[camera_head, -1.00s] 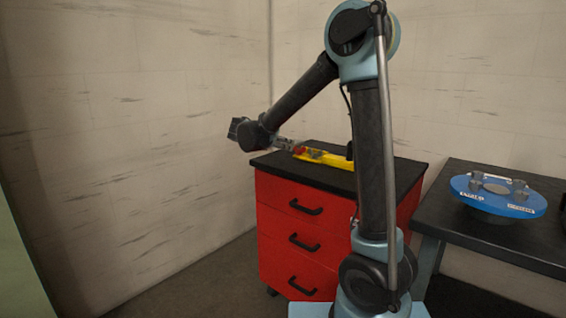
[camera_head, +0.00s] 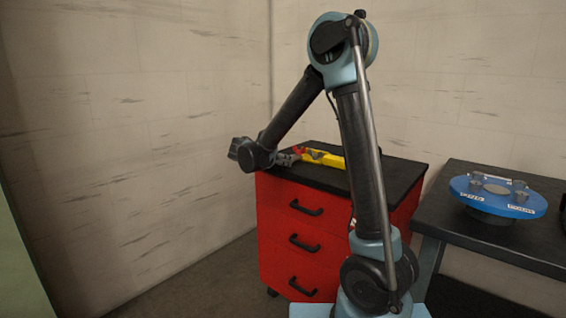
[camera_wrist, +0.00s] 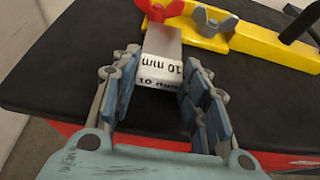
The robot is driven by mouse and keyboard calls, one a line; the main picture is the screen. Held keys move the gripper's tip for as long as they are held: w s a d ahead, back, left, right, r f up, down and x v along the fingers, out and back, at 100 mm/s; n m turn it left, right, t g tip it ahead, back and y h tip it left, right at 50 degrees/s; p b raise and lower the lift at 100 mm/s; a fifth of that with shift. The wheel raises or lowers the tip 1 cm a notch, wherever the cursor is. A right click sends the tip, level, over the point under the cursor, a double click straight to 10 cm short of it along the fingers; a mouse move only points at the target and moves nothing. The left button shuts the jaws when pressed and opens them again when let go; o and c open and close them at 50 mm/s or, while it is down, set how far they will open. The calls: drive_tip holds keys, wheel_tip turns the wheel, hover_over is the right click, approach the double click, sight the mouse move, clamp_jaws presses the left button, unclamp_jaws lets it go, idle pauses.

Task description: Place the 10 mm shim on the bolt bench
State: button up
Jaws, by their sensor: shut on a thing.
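The 10 mm shim (camera_wrist: 161,70) is a light flat bar with "10 mm" labels on its near end. My gripper (camera_wrist: 160,82) is shut on it, with one finger along each side. The shim's far end reaches a yellow holder (camera_wrist: 265,48) with a red wing nut (camera_wrist: 160,9) and a grey wing nut (camera_wrist: 217,24). Whether it still sits in the holder, I cannot tell. In the head view my gripper (camera_head: 287,158) is low over the red cabinet's black top, at the left end of the yellow holder (camera_head: 322,158). The shim is too small to make out there.
The red drawer cabinet (camera_head: 302,230) has a black top (camera_head: 335,180). To its right stands a black bench (camera_head: 465,232) carrying a blue disc (camera_head: 483,200) with several upright bolts. A gap of floor lies between them. Walls stand behind and to the left.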

drive_tip(key=shift+s+f, duration=0.1)
drive_tip(key=shift+f, duration=0.1)
drive_tip(key=shift+s+f, duration=0.15)
drive_tip(key=shift+f, duration=0.1)
drive_tip(key=o, duration=1.3)
drive_tip(key=shift+s+d, duration=0.1)
drive_tip(key=shift+d, duration=0.05)
drive_tip(key=shift+o, duration=0.2)
